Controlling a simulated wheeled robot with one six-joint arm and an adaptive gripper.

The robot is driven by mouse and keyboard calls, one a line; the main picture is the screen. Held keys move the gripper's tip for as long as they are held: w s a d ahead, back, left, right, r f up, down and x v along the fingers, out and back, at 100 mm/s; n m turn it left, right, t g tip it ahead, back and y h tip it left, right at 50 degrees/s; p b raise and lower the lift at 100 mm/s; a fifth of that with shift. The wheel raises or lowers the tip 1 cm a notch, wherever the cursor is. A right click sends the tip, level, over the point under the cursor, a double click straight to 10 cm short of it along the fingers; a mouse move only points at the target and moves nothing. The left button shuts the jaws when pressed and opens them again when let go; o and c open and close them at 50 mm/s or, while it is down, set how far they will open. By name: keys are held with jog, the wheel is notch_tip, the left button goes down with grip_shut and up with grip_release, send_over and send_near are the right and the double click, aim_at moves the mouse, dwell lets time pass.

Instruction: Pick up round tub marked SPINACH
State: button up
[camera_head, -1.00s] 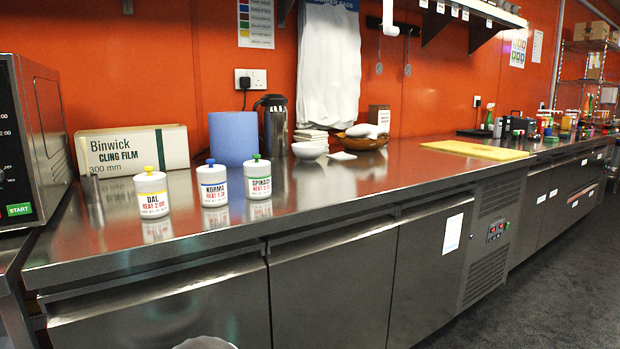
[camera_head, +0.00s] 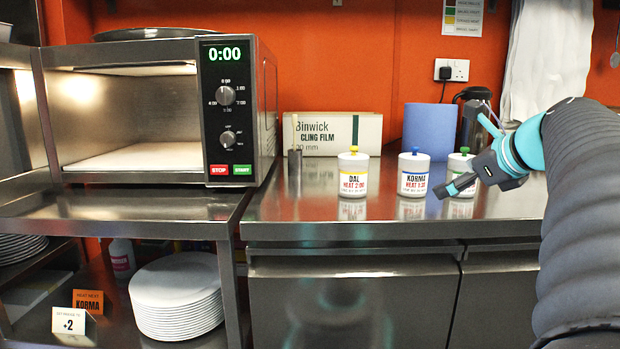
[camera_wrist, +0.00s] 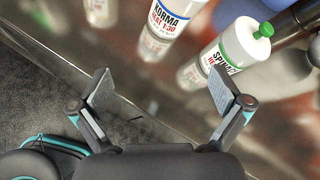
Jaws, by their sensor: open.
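The round SPINACH tub is white with a green band and a green knob on its lid. It stands upright on the steel counter at the right, and in the head view the SPINACH tub (camera_head: 459,163) is partly hidden by my gripper. In the wrist view the SPINACH tub (camera_wrist: 228,50) shows at the upper right, beyond the right finger. My gripper (camera_head: 466,148) is open and empty in front of it. The wrist view shows my gripper (camera_wrist: 163,90) with its fingers wide apart over the counter's front edge, nothing between them.
The blue-banded KORMA tub (camera_head: 413,173) stands close on the left, and the yellow-topped DAL tub (camera_head: 353,174) farther left. Behind are a cling film box (camera_head: 340,130), a blue roll (camera_head: 429,130) and a dark flask (camera_head: 472,95). A microwave (camera_head: 228,110) stands at the left.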

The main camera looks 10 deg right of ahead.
aim_at(469, 157)
jog(key=s+d+r+m+t+h, duration=0.1)
jog(key=d+r+m, duration=0.2)
jog(key=d, duration=0.2)
jog(key=d+r+m+t, duration=0.1)
jog(key=d+r+m, duration=0.15)
jog(key=d, duration=0.25)
jog(key=shift+m, duration=0.35)
jog(key=x, duration=0.4)
jog(key=b+x, duration=0.1)
jog(key=x, duration=0.8)
jog(key=shift+w+d+f, duration=0.15)
jog(key=shift+w+d, duration=0.05)
jog(key=shift+d, duration=0.15)
jog(key=shift+c, duration=0.2)
jog(key=c, duration=1.4)
